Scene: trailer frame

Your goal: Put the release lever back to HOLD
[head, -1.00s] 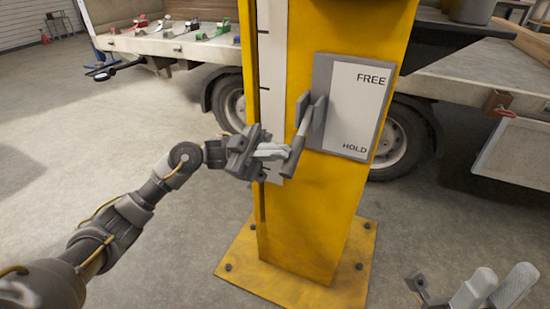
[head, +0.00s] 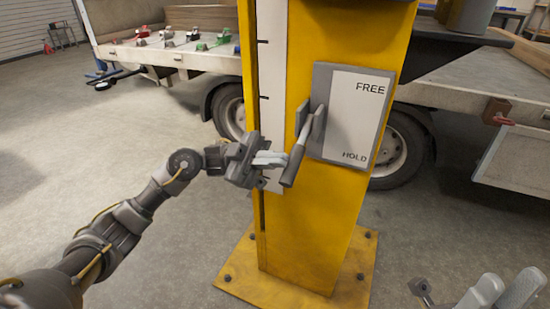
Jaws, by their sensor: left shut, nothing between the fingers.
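The release lever (head: 301,149) is a grey handle on a pivot at the left side of the label plate (head: 352,110), which is fixed to a yellow post. The plate reads FREE at the top and HOLD at the bottom. The lever slants downward, its dark grip end low and to the left, near the height of HOLD. My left gripper (head: 282,159) is shut and empty, its fingertips right beside the lever's lower part; I cannot tell if they touch. My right gripper (head: 500,290) shows only partly at the bottom right edge.
The yellow post (head: 310,235) stands on a bolted yellow base plate (head: 240,283). A white scale strip (head: 272,60) runs down its left face. A flatbed trailer (head: 180,52) with wheels stands behind.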

